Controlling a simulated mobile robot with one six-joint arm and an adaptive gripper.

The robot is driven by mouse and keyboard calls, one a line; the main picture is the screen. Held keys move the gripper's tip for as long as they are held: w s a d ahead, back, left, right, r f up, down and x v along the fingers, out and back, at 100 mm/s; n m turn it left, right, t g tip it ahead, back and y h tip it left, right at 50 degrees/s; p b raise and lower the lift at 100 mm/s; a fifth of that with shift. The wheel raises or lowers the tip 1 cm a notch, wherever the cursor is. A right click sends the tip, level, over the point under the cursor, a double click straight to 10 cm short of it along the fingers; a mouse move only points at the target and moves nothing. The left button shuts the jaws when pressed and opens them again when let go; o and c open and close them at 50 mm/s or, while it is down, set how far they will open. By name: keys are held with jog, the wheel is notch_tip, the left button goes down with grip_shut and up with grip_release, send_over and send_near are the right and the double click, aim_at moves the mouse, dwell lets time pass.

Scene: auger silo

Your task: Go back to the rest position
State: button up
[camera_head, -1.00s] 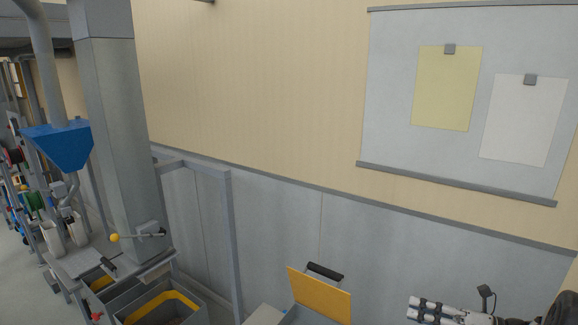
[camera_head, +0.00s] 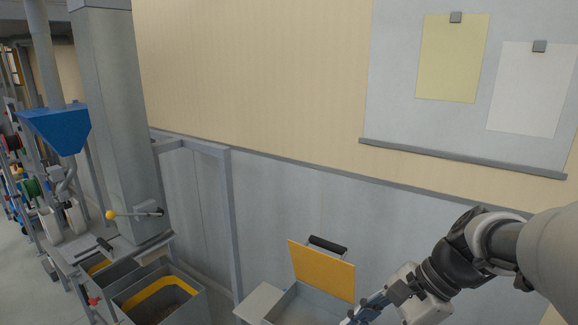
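My gripper (camera_head: 362,314) shows at the bottom of the head view, right of centre, at the end of my dark and white arm. It points down and to the left, beside a grey box (camera_head: 278,310) with a raised orange lid (camera_head: 322,270). Its fingers are small and partly cut off by the lower picture edge, so I cannot tell whether they are open or shut. I see nothing clearly held in it.
A lever with a yellow knob (camera_head: 110,215) and a blue hopper (camera_head: 56,130) stand at the left. A grey bin with a yellow band (camera_head: 160,292) is at the lower left. A grey frame post (camera_head: 225,200) stands before the wall. A board with two sheets (camera_head: 400,125) hangs at upper right.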

jog(key=s+f+n+t+h+b, duration=0.2)
jog(key=s+f+n+h+b, duration=0.1)
jog(key=s+n, duration=0.4)
jog(key=s+d+f+n+t+h+b, duration=0.1)
jog(key=s+f+n+t+h+b, duration=0.1)
jog(key=s+n, duration=0.5)
jog(key=shift+f+n+h+b, duration=0.4)
jog(key=shift+n+h+b, duration=0.15)
jog(key=shift+h, duration=0.35)
jog(key=shift+s, duration=0.15)
jog(key=shift+c, duration=0.8)
jog(key=shift+a, duration=0.1)
